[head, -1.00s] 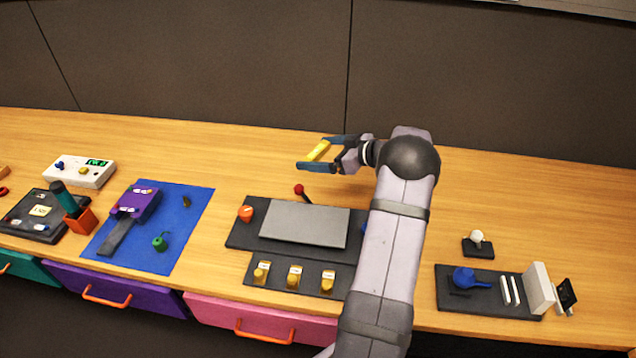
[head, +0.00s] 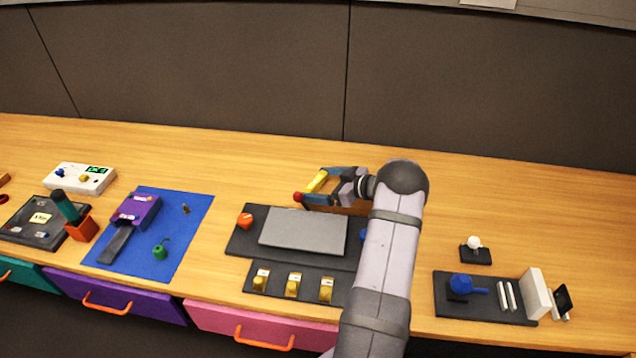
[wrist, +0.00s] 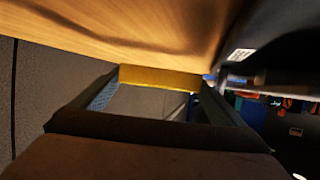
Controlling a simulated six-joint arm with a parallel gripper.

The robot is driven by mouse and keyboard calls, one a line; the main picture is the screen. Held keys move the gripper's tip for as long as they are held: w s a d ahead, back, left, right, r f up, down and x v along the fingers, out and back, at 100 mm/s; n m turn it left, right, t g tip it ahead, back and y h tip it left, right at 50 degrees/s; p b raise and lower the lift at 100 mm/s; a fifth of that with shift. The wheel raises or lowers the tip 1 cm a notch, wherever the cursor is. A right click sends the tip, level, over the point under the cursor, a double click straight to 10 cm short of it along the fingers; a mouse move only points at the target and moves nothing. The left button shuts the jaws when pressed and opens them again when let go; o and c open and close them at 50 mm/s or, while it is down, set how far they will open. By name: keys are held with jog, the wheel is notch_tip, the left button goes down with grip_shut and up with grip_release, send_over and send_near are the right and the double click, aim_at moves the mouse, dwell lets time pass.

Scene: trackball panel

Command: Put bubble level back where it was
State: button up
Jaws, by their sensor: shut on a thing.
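The bubble level (head: 317,181) is a short yellow bar. My gripper (head: 313,185) is shut on it and holds it between the fingertips, behind the dark panel (head: 238,243) with its grey plate (head: 303,231). In the wrist view the level (wrist: 160,78) spans the two fingers of my gripper (wrist: 155,85), with wooden table surface beyond it. The level appears held above the table; the exact height is hard to tell. The spot where it was before cannot be made out.
A red knob (head: 297,197) shows at the panel's back edge, close to my gripper. An orange knob (head: 245,221) sits on the panel's left. Several yellow switches (head: 293,285) stand in front. A blue mat (head: 195,213) lies left. The table behind is clear.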

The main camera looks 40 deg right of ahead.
jog(key=shift+f, duration=0.4)
jog(key=shift+f+b, duration=0.2)
jog(key=shift+b, duration=0.2)
jog(key=o, duration=0.9)
jog(key=shift+a, duration=0.1)
jog(key=shift+r, duration=0.3)
jog(key=b+v, duration=0.1)
jog(key=v, duration=1.1)
jog(key=shift+r, duration=0.3)
